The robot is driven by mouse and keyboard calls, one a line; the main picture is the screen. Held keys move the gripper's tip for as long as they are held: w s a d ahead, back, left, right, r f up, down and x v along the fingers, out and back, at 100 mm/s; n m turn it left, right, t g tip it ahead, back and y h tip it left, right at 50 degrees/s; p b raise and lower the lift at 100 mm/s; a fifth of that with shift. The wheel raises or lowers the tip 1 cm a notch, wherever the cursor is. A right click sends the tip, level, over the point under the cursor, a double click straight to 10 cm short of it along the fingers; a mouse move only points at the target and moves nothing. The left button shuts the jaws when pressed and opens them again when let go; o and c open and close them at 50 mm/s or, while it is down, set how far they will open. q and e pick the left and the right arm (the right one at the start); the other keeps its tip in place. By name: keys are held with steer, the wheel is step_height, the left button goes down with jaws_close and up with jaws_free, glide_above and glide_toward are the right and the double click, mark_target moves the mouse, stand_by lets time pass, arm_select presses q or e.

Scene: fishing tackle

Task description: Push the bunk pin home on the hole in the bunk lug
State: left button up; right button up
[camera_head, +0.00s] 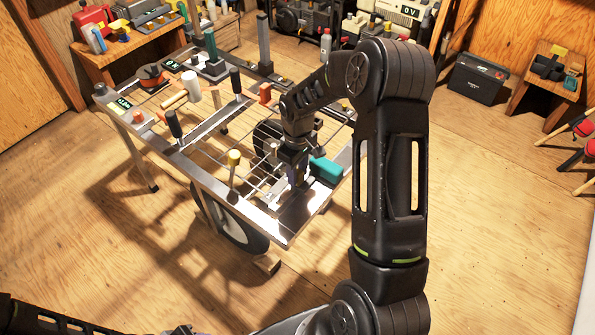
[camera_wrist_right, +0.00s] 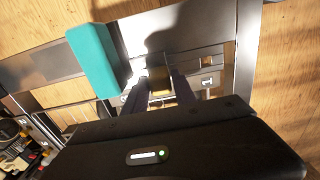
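My right gripper (camera_head: 297,172) points down over the near right corner of the metal trailer frame (camera_head: 225,190). In the right wrist view its two dark fingers (camera_wrist_right: 158,90) stand on either side of a small brass-coloured block (camera_wrist_right: 158,78), which may be the bunk pin. I cannot tell whether the fingers touch it. Light metal plates (camera_wrist_right: 190,75), one marked "1", lie under and beside the fingers. The bunk lug and its hole cannot be made out; the gripper covers part of that area. Only dark links of my left arm show at the bottom left in the head view.
A teal block (camera_head: 326,170) stands close beside the right gripper; the wrist view shows it left of the fingers (camera_wrist_right: 98,58). The wooden floor (camera_head: 490,220) at right is clear.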

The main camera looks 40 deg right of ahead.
steer(key=o, duration=0.4)
steer(key=shift+r, duration=0.1)
step_height(320, 180, up, 8)
steer(key=shift+f+p, duration=0.15)
steer(key=shift+p, duration=0.2)
stand_by(0.9)
